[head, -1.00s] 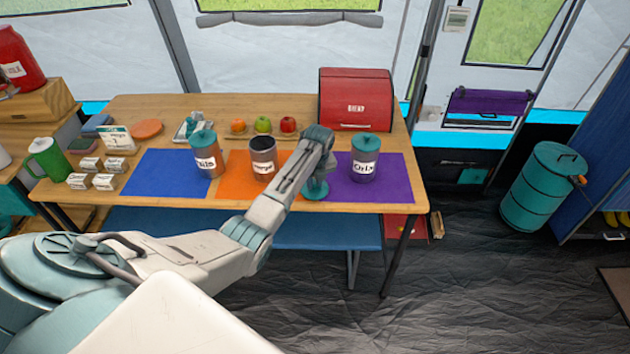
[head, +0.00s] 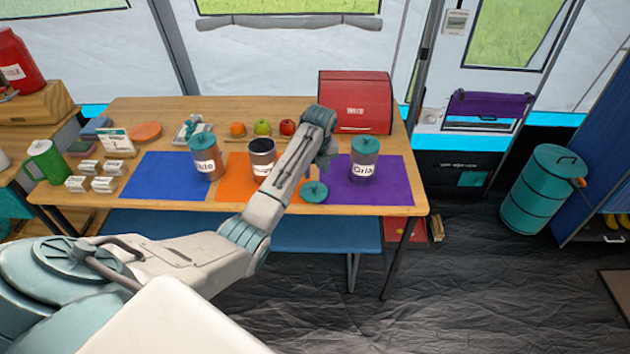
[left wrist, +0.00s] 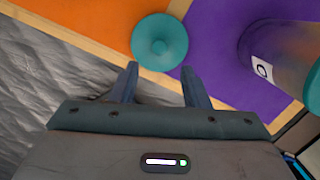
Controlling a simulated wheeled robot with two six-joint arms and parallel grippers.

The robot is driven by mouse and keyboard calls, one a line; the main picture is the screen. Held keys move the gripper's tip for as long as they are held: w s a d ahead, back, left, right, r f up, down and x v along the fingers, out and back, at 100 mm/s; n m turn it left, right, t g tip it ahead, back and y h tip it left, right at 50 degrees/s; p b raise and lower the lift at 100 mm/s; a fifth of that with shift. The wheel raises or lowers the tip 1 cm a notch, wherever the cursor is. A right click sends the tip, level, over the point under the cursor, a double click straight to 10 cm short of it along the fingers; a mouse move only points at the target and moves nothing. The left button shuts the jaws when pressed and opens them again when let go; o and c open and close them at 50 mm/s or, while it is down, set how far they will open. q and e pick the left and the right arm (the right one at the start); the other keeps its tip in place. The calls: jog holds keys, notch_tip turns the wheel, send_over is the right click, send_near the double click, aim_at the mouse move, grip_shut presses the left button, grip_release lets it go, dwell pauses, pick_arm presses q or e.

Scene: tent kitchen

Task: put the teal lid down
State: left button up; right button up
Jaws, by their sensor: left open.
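The teal lid (head: 314,192) lies on the table at the seam between the orange mat (head: 228,188) and the purple mat (head: 394,196). It also shows in the left wrist view (left wrist: 160,42), beyond the fingertips and clear of them. My left gripper (left wrist: 156,72) is open and empty, raised above the table near the lid. In the head view the gripper (head: 326,165) is partly hidden by its own arm. The open canister (head: 262,158) without a lid stands on the orange mat, partly covered by my left arm. My right gripper is out of view.
A lidded canister (head: 205,160) stands on the blue mat (head: 150,180), and another lidded canister (head: 364,160) stands on the purple mat, close to my left gripper. Several fruits and a red bread box (head: 355,100) are behind. The table's front edge is near the lid.

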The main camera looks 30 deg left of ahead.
pick_arm(q)
jog(key=r, duration=0.4)
jog(key=shift+s+d+r, duration=0.2)
jog(key=shift+d+r, duration=0.05)
jog(key=shift+r, duration=0.15)
